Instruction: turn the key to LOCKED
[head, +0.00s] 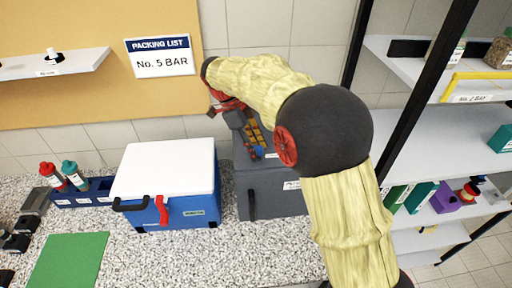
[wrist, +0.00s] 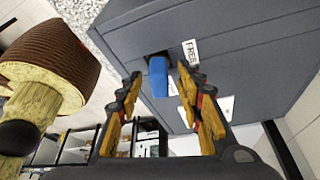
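A blue key (wrist: 158,76) sticks out of a dark opening in the grey box (wrist: 225,42) in the wrist view. A white label reading FREE (wrist: 190,52) is on the box beside the key. Another white label (wrist: 224,106) is partly hidden behind a finger, and I cannot read it. My gripper (wrist: 160,82) is open, with its fingers on either side of the key; visible gaps separate them from it. In the head view the grey box (head: 272,198) stands on the counter, and my gripper (head: 257,144) is over its top, largely hiding the key area.
A blue cooler (head: 190,211) with a white lid (head: 165,168) and red latch stands just left of the grey box. A green mat (head: 68,262) and a bottle rack (head: 85,196) are farther left. Shelves (head: 440,150) with several items stand at right, behind my arm.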

